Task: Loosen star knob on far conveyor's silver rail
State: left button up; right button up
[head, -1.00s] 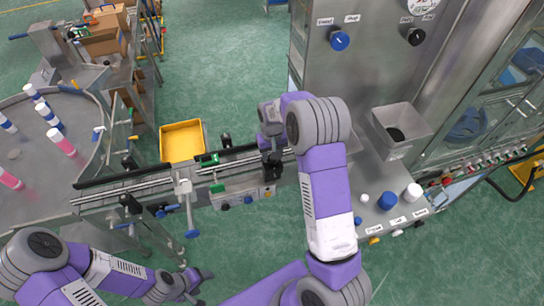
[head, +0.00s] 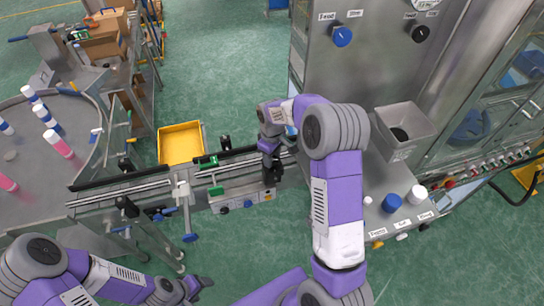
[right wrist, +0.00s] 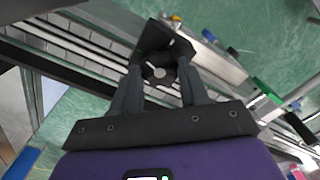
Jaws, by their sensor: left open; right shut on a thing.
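A dark star knob (right wrist: 158,72) sits at the silver rail in the right wrist view. My right gripper (right wrist: 157,66) is shut on it, with one finger on each side. In the head view, my right gripper (head: 270,166) is at the right part of the far conveyor's silver rail (head: 135,190), and its fingers and wrist hide the knob. My left gripper (head: 200,286) is open and empty, low in the head view, in front of the conveyor and apart from it.
A yellow bin (head: 181,143) is behind the conveyor. A control box (head: 240,197) hangs on its near side. A round table (head: 35,165) with several bottles is at left. A steel machine (head: 375,70) with a hopper (head: 405,130) stands at right. Green floor is clear below the conveyor.

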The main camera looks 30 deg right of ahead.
dwell(0.5)
jog(key=o, duration=1.1)
jog(key=shift+c, duration=0.2)
jog(key=shift+r, duration=0.1)
notch_tip(320, 180, up, 8)
jog(key=shift+f, duration=0.25)
jog(key=shift+c, duration=0.2)
